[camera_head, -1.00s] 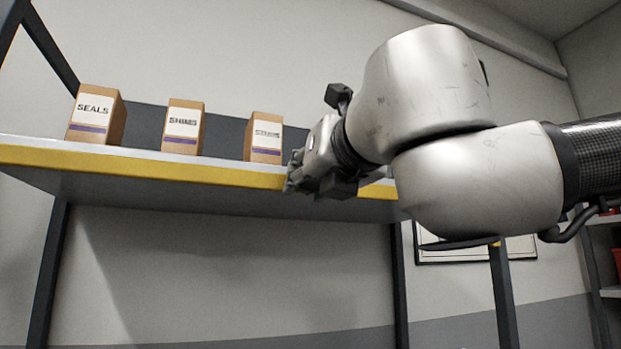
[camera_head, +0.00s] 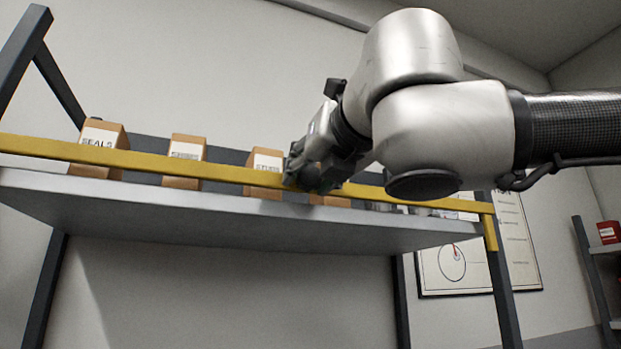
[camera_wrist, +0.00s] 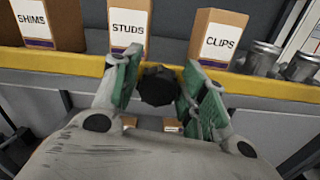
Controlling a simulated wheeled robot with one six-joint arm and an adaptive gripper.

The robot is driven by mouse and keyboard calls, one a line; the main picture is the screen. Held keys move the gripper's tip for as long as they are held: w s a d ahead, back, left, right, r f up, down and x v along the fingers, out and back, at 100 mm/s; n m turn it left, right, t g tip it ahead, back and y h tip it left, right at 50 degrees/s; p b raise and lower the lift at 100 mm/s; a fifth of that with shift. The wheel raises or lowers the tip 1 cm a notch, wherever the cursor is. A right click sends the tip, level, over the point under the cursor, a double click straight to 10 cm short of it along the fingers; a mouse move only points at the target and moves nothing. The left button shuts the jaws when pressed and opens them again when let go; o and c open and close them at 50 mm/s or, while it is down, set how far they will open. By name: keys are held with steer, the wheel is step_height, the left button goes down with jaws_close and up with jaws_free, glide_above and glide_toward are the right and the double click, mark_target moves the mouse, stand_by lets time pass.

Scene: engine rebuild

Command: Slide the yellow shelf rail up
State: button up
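The yellow shelf rail (camera_head: 150,161) runs along the shelf's front, raised above the board's edge (camera_head: 150,197) with a gap below it. It crosses in front of the labelled boxes. In the wrist view the rail (camera_wrist: 275,87) passes behind my fingers. A dark faceted knob (camera_wrist: 158,86) sits in front of the rail, between the green finger pads. My gripper (camera_head: 305,170) is at the rail, and its fingers (camera_wrist: 160,88) appear shut on the knob from both sides. The exact contact is partly hidden.
Boxes marked SEALS (camera_head: 100,136), SHIMS (camera_wrist: 32,20), STUDS (camera_wrist: 128,24) and CLIPS (camera_wrist: 217,38) stand on the shelf behind the rail. Metal jars (camera_wrist: 262,57) stand to their right. A dark post (camera_head: 503,285) and a wall poster (camera_head: 455,262) are at the right.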

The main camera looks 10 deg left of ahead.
steer(key=shift+o, duration=0.6)
steer(key=shift+f, duration=0.15)
steer(key=shift+s, duration=0.15)
steer(key=v, duration=1.1)
steer(key=shift+s+d, duration=0.15)
steer(key=shift+s, duration=0.15)
